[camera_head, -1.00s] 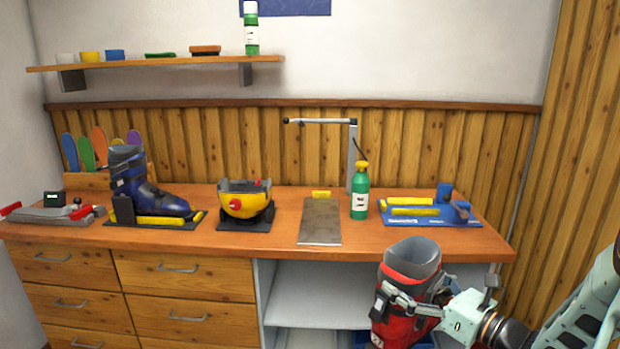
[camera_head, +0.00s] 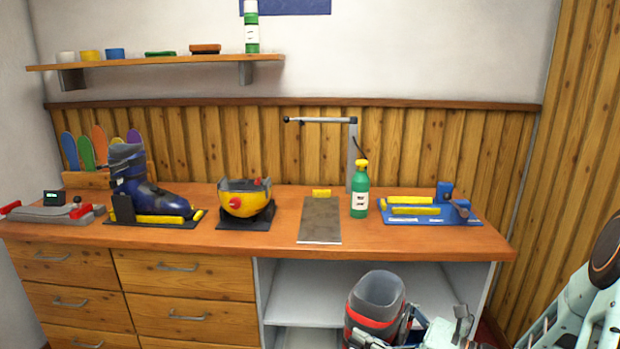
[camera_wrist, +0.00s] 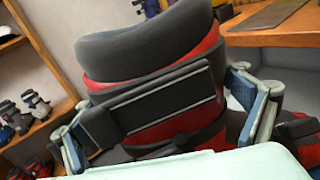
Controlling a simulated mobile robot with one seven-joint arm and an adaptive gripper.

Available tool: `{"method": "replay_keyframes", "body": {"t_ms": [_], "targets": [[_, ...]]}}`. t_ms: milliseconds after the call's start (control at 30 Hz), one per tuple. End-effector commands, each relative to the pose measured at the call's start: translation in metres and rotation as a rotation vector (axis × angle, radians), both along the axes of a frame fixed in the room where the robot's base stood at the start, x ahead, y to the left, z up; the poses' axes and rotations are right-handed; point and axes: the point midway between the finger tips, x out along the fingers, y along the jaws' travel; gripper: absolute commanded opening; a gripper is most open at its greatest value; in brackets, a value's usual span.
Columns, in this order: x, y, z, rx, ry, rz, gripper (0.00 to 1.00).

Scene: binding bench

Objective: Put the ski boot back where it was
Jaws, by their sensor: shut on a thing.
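A red ski boot (camera_head: 373,322) with a dark grey cuff is upright in front of the open shelf section of the bench, below the worktop's front edge. My gripper (camera_wrist: 165,125) is shut on it, with one finger on each side of the cuff in the wrist view, where the boot (camera_wrist: 150,62) fills the middle. The boot's lower part is cut off by the bottom of the head view, so I cannot tell whether its sole touches anything. A blue ski boot (camera_head: 150,195) stands on a black base on the worktop.
The worktop (camera_head: 285,245) carries a yellow bowl-like device (camera_head: 245,203), a green bottle (camera_head: 360,190) and a blue jig (camera_head: 425,215). The upper shelf board (camera_head: 310,278) under it looks empty. The wrist view shows shelves (camera_wrist: 45,122) with several boots at left.

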Motion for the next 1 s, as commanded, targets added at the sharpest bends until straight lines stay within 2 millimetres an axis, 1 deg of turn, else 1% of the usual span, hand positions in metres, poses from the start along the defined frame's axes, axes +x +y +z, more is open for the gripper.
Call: {"method": "replay_keyframes", "body": {"t_ms": [33,167,367,533,1000], "targets": [[0.000,0.000,0.006,0.003,-0.007,0.001,0.34],[0.001,0.000,0.009,0.002,-0.006,0.001,0.34],[0.001,0.000,0.019,0.003,-0.005,0.000,0.34],[0.001,-0.001,0.031,0.003,-0.003,0.002,0.34],[0.001,-0.001,0.084,0.004,-0.004,0.000,0.34]]}}
